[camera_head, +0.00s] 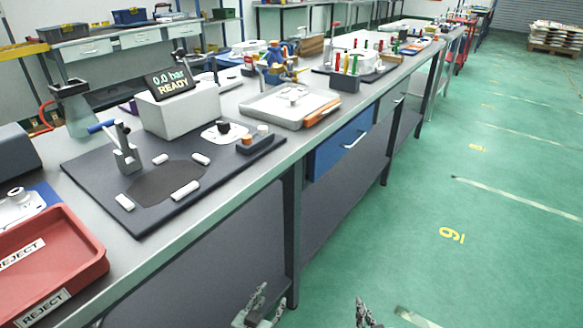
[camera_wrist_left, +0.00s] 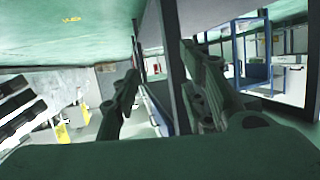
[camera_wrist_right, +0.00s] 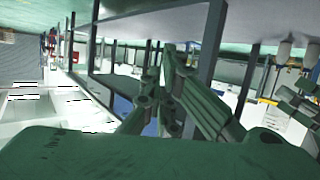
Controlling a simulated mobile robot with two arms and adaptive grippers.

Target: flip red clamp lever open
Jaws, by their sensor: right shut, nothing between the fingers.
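No lever that is clearly red and on a clamp can be made out. A toggle clamp (camera_head: 126,155) with a blue lever (camera_head: 101,127) stands upright at the left of a dark fixture plate (camera_head: 85,165) on the bench. My left gripper (camera_head: 264,305) is low at the bottom middle in the head view, in front of the bench, with its fingers apart and empty; they also show in the left wrist view (camera_wrist_left: 165,95). My right gripper (camera_head: 364,314) is at the bottom edge further right, over the floor. Its fingers are together and empty in the right wrist view (camera_wrist_right: 168,100).
A red reject tray (camera_head: 85,258) lies at the front left of the bench. A grey box with a display reading "0.0 bar READY" (camera_head: 172,82) stands behind the plate. A grey tray (camera_head: 270,112) lies to the right.

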